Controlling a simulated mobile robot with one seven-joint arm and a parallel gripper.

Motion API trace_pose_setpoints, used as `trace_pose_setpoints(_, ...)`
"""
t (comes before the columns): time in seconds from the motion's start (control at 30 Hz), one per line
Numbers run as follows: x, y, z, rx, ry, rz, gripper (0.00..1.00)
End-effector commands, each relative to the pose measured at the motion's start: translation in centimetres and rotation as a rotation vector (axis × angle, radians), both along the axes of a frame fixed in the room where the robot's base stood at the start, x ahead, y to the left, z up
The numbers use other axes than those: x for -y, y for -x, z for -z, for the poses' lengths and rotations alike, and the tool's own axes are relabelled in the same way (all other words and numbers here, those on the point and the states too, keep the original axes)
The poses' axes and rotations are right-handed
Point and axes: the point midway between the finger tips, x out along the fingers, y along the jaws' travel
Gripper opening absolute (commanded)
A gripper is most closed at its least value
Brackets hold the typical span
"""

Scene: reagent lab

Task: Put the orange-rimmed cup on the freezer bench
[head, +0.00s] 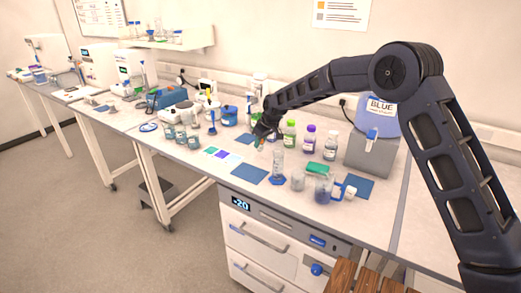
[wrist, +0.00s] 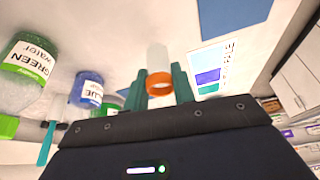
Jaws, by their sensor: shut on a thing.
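The orange-rimmed cup (wrist: 158,72) is a small pale cup with an orange band. In the wrist view it sits between the two teal fingers of my gripper (wrist: 161,86), which is shut on it. In the head view my gripper (head: 259,140) is over the bench, among mats and bottles; the cup is too small there to make out clearly. The freezer bench (head: 385,228) is the white worktop above a drawer unit with a -20 display (head: 241,204). I cannot tell whether the cup touches the top.
A green-labelled bottle (head: 289,133), a purple-capped bottle (head: 309,139) and a clear bottle (head: 330,146) stand right of my gripper. A cylinder (head: 278,163) and beakers (head: 320,187) stand nearer. Blue mats (head: 249,173) lie flat.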

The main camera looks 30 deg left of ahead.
Motion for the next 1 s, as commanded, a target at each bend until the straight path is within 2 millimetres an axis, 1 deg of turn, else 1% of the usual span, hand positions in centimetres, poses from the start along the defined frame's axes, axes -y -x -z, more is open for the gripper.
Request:
trace_pose_setpoints(0.2, 0.0, 0.1, 3.0, -0.002, 0.002, -0.001, 0.04)
trace_pose_setpoints(0.3, 0.0, 0.0, 3.8, -0.001, 0.000, 0.000, 0.04)
trace_pose_setpoints(0.67, 0.0, 0.0, 4.1, -0.001, 0.001, 0.000, 0.04)
trace_pose_setpoints(0.7, 0.0, 0.0, 4.2, -0.001, 0.001, 0.000, 0.27)
trace_pose_setpoints(0.77, 0.0, 0.0, 4.1, 0.000, 0.001, 0.000, 0.39)
trace_pose_setpoints(0.8, 0.0, 0.0, 4.1, 0.000, 0.001, 0.000, 0.47)
trace_pose_setpoints(1.0, 0.0, 0.0, 4.1, 0.000, 0.000, 0.000, 0.47)
